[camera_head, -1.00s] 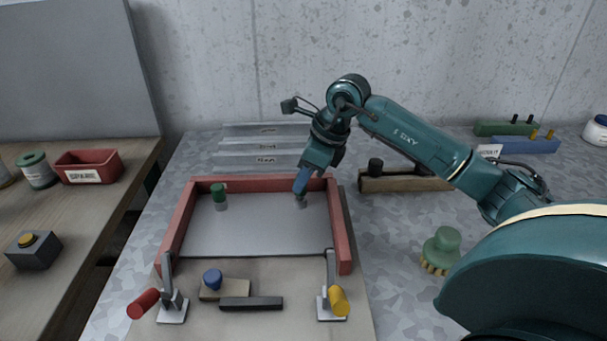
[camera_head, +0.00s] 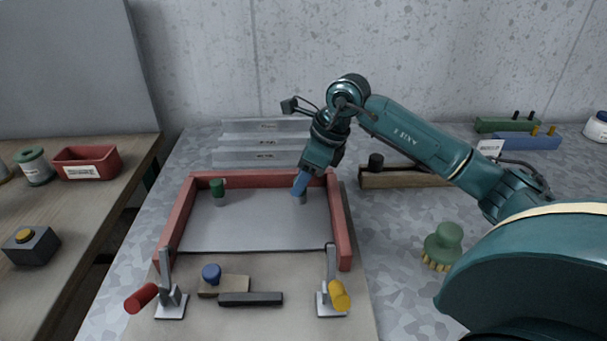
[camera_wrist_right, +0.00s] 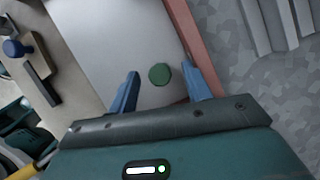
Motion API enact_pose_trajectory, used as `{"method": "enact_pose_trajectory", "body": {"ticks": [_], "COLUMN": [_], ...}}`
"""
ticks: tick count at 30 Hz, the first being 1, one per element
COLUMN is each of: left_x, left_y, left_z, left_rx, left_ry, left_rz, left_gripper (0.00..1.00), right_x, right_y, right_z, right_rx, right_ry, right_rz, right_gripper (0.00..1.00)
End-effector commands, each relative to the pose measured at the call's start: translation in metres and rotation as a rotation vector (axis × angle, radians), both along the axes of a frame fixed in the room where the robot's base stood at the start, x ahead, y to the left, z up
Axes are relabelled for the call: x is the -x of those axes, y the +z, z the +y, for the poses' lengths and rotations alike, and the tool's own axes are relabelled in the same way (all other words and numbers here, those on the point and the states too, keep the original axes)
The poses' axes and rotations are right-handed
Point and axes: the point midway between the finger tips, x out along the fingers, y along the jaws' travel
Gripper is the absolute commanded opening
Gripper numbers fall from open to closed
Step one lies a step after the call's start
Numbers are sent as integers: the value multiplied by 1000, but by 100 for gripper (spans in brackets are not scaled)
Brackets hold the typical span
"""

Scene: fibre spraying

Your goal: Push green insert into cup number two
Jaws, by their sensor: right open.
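My right gripper (camera_head: 299,186) is over the back right part of the red-framed tray (camera_head: 342,225), with its blue fingers pointing down. In the right wrist view, its fingers (camera_wrist_right: 162,88) stand apart on both sides of a round green insert (camera_wrist_right: 159,74), with visible gaps. In the head view, a grey cup (camera_head: 300,200) shows just under the fingertips; the hand and fingers hide the insert there. Contact cannot be told. A second green insert (camera_head: 217,184) stands in another grey cup (camera_head: 219,199) at the back left of the tray. No cup numbers are readable. My left gripper is out of view.
Red (camera_head: 140,298) and yellow (camera_head: 340,295) clamp handles stand at the tray's front corners. Between them are a blue knob (camera_head: 211,272) and a black bar (camera_head: 251,299). A wooden block (camera_head: 405,177) and a green brush (camera_head: 443,243) lie to the right. The tray's middle is clear.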

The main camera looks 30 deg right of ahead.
Motion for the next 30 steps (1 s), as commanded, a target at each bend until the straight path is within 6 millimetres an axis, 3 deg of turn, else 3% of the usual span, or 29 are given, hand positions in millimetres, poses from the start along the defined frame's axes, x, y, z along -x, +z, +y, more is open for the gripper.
{"method": "enact_pose_trajectory", "body": {"ticks": [5, 7, 9, 21, 30], "left_x": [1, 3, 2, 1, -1], "left_y": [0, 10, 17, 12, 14], "left_z": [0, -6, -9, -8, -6], "left_rx": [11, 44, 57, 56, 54], "left_ry": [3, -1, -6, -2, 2], "left_rz": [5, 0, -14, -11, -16], "left_gripper": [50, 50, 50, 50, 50], "right_x": [0, 0, 4, 30, 37], "right_y": [0, 0, 16, 99, 121], "right_z": [0, 0, -6, -29, -36], "right_rx": [0, 0, 2, 0, 0], "right_ry": [0, 0, -1, -1, -1], "right_rz": [0, 0, -6, -4, 0], "right_gripper": [49, 49, 49, 49, 49]}}
